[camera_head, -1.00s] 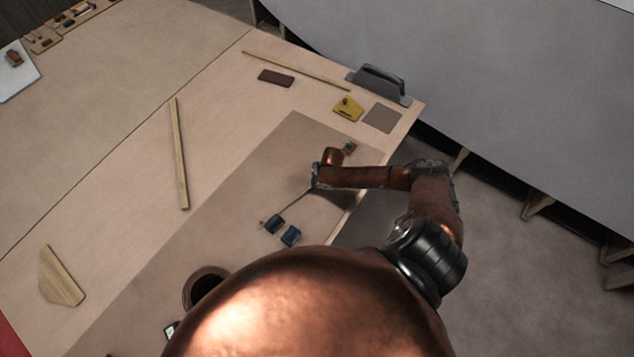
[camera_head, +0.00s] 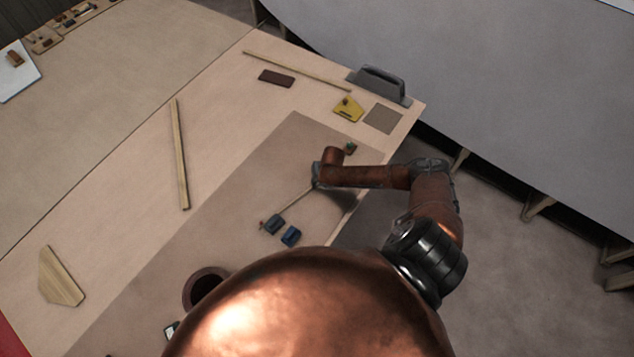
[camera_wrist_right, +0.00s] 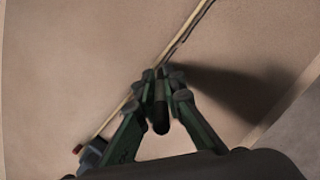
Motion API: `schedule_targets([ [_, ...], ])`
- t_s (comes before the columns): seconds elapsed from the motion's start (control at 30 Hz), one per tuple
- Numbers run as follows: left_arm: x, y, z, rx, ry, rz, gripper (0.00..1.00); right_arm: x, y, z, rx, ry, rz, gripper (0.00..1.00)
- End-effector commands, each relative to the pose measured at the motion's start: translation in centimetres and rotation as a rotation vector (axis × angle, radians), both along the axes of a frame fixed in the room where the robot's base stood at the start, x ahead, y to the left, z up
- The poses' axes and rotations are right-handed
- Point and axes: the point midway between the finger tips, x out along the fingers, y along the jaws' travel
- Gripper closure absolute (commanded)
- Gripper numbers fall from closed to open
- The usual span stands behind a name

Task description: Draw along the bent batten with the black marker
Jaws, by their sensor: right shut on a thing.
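The batten (camera_head: 294,206) is a thin pale strip on the brown sheet. In the right wrist view the batten (camera_wrist_right: 117,118) runs from lower left to upper right, past the fingertips. My right gripper (camera_head: 316,182) is over it; in the wrist view the gripper (camera_wrist_right: 163,76) is shut on the black marker (camera_wrist_right: 160,114), a dark rod between the green fingers. The marker's tip is hidden, so contact with the sheet cannot be told. A thin dark line (camera_wrist_right: 182,38) runs close along the batten's right side beyond the fingers. My left gripper is out of view.
Two dark blue blocks (camera_head: 290,236) lie near the batten's lower end; a small green piece (camera_head: 351,148) is beyond the gripper. A dark round pot (camera_head: 203,287), a wooden strip (camera_head: 180,155) and a yellow piece (camera_head: 348,108) are on the table. The right table edge is near my arm.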

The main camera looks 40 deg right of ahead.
Motion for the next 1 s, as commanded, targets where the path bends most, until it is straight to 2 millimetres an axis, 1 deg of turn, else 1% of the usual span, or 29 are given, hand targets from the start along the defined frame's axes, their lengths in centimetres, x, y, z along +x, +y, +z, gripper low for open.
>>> schedule_targets([
  [1.0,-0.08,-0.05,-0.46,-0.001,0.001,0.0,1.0,-0.01,0.0,-0.58,0.0,0.0,0.0,1.0],
])
